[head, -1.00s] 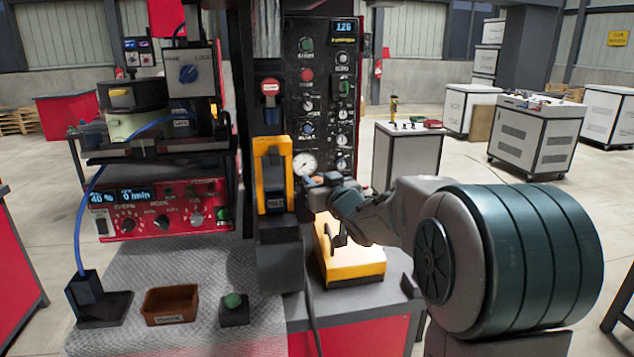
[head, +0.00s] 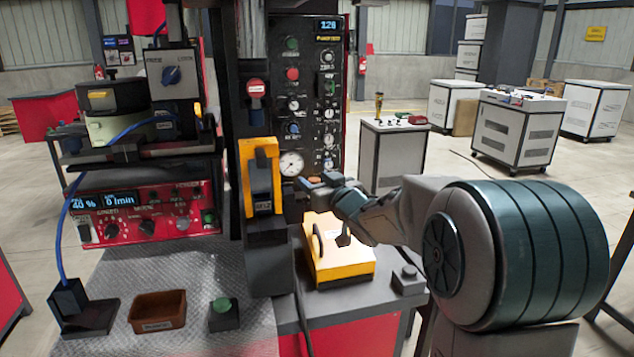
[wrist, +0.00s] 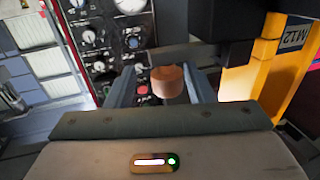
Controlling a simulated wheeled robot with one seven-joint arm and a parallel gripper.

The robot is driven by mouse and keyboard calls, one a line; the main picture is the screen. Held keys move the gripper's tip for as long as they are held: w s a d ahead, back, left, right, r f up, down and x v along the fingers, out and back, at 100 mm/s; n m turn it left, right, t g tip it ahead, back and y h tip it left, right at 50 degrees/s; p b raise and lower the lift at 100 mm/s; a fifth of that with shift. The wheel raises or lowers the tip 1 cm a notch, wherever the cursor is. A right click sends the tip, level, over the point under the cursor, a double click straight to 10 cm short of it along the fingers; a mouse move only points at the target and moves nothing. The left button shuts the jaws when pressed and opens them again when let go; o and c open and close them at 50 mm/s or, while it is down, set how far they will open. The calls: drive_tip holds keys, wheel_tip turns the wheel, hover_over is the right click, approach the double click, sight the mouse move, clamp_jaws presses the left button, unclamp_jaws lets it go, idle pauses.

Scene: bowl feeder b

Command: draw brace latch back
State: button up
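A round copper-brown knob (wrist: 167,80), which looks like the brace latch's handle, stands between the fingers of my gripper (wrist: 160,94) in the wrist view. The fingers are apart, one on each side, with a gap at the left finger; contact on the right cannot be told. In the head view the knob (head: 315,181) is a small orange spot at my gripper (head: 325,183), just right of the yellow frame (head: 246,190). The frame is upright on a dark post and also shows in the wrist view (wrist: 262,70), with an M12 label. The latch's shaft is mostly hidden.
A black control panel (head: 310,105) with dials and a gauge (head: 291,163) stands close behind my gripper. A yellow box with a handle (head: 340,265) lies below my arm. A red control unit (head: 150,222), brown tray (head: 157,311) and green button (head: 222,305) are left.

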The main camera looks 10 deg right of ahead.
drive_tip(key=shift+s+a, duration=0.1)
drive_tip(key=shift+a, duration=0.05)
drive_tip(key=v, duration=1.3)
drive_tip(key=shift+s+d, duration=0.25)
drive_tip(key=shift+s, duration=0.05)
drive_tip(key=s+d+f+m+g+h+p, duration=0.4)
drive_tip(key=s+f+m+g+h, duration=0.15)
drive_tip(key=s+h, duration=0.25)
drive_tip(key=s+a+f+g+y+p, duration=0.1)
drive_tip(key=s+a+f+g, duration=0.1)
drive_tip(key=s, duration=0.5)
drive_tip(key=s+a+f+n+g+y+p, duration=0.1)
drive_tip(key=s+a+f+g, duration=0.1)
drive_tip(key=s+a+g, duration=0.2)
drive_tip(key=s+g, duration=0.2)
drive_tip(key=s, duration=0.2)
drive_tip(key=shift+s+f+g, duration=0.15)
drive_tip(key=shift+s+g, duration=0.2)
